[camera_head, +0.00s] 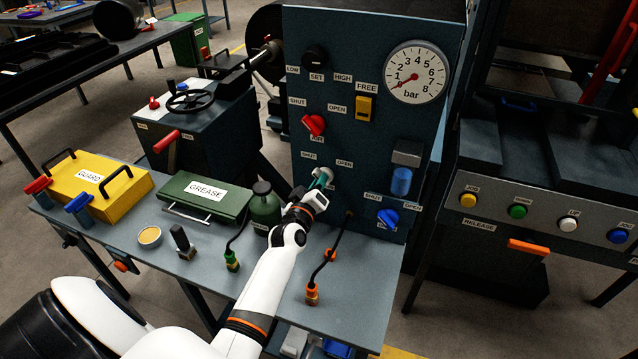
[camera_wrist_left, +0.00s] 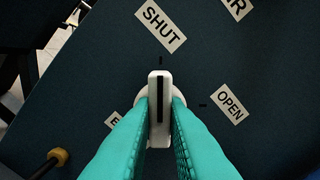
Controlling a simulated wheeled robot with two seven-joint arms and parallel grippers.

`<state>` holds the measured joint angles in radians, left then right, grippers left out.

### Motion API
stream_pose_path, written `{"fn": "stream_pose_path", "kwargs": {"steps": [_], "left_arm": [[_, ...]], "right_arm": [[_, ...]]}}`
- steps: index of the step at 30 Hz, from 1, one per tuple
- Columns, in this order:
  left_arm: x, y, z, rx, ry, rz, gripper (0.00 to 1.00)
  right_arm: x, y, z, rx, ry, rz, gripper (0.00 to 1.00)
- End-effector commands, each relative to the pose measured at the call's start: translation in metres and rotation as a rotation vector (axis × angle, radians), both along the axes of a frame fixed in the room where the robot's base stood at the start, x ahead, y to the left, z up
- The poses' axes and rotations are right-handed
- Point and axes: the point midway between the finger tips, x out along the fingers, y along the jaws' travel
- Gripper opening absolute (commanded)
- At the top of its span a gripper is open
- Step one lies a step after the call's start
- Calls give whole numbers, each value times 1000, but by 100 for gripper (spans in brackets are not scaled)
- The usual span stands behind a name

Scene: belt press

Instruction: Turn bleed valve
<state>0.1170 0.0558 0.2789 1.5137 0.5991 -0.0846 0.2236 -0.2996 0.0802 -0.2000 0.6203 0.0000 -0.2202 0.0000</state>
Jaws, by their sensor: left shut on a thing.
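The bleed valve is a white knob (camera_wrist_left: 159,88) with a black line along its bar, on the dark control panel (camera_head: 360,130). In the left wrist view its bar stands vertical, and its line is in line with the black mark under the SHUT label (camera_wrist_left: 161,26). The OPEN label (camera_wrist_left: 229,104) and its mark are to the right. My left gripper (camera_head: 322,178) is at the panel, its teal fingers (camera_wrist_left: 159,112) shut on the knob from both sides. In the head view the gripper mostly hides the knob. My right gripper is not in view.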

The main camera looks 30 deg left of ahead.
Motion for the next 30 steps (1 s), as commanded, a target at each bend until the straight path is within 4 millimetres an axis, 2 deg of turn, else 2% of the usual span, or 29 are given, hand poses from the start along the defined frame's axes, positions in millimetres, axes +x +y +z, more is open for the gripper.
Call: {"fn": "stream_pose_path", "kwargs": {"steps": [4,5,8,16,20,23,30], "left_arm": [[0,0,1,-3,-3,1,0],[0,0,1,-3,-3,1,18],[0,0,1,-2,-3,1,35],[0,0,0,-1,-1,1,35],[-8,-2,0,-2,0,0,35],[-23,-6,-2,-2,1,0,35],[-74,-18,-2,-1,1,0,35]], "right_arm": [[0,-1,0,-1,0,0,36],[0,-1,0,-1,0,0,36],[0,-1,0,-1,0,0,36],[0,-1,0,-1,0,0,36],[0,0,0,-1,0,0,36],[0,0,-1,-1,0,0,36],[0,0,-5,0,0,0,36]]}}
